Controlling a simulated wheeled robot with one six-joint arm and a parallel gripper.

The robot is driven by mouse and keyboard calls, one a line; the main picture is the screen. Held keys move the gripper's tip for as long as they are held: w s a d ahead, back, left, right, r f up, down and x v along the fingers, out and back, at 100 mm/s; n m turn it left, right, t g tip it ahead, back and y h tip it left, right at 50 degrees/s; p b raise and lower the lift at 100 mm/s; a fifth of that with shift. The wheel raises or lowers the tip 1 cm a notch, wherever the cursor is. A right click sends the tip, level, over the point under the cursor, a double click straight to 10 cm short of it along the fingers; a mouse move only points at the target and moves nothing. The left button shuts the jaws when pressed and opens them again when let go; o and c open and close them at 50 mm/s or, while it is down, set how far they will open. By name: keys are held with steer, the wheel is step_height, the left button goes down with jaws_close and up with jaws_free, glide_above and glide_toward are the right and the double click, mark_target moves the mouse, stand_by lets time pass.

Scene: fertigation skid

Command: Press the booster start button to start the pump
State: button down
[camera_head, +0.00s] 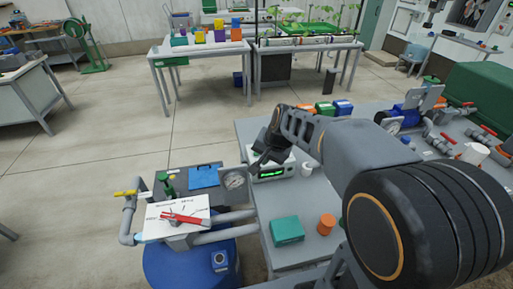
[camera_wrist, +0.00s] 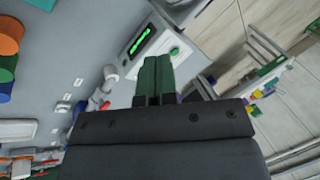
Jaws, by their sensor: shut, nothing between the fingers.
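My gripper (camera_head: 258,160) is in front of a white box with a lit green display (camera_head: 270,174) on the grey bench. In the wrist view its shut fingers (camera_wrist: 155,72) point toward that box, which shows its display (camera_wrist: 140,41) and a small round green button (camera_wrist: 175,51). The fingertips look close to the box's edge; I cannot tell whether they touch it. No label I can read names the booster start button. A blue pump (camera_head: 408,117) with a gauge beside it stands at the right back of the bench.
A teal box (camera_head: 287,230) and an orange cylinder (camera_head: 326,224) stand at the bench front. Left of the bench are a white panel with a red lever (camera_head: 185,219), pipes and a blue tank (camera_head: 180,268). Open floor lies beyond, before the far tables.

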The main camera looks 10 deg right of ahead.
steer(key=w+d+f+m+t+y+p, duration=0.1)
steer(key=w+f+m+p, duration=0.1)
steer(key=w+m, duration=0.4)
steer(key=w+d+f+m+y+p, duration=0.1)
steer(key=w+f+m+p, duration=0.2)
steer(key=w, duration=1.2)
steer(key=m+p, duration=0.1)
steer(key=m, duration=0.2)
steer(key=shift+w+f+t, duration=0.15)
steer(key=shift+f+t, duration=0.2)
steer(key=shift+t, duration=0.05)
step_height(320, 180, down, 9)
steer(key=b, duration=0.6)
steer(key=shift+r+b, duration=0.1)
steer(key=shift+b, duration=0.3)
steer(key=shift+f+b, duration=0.4)
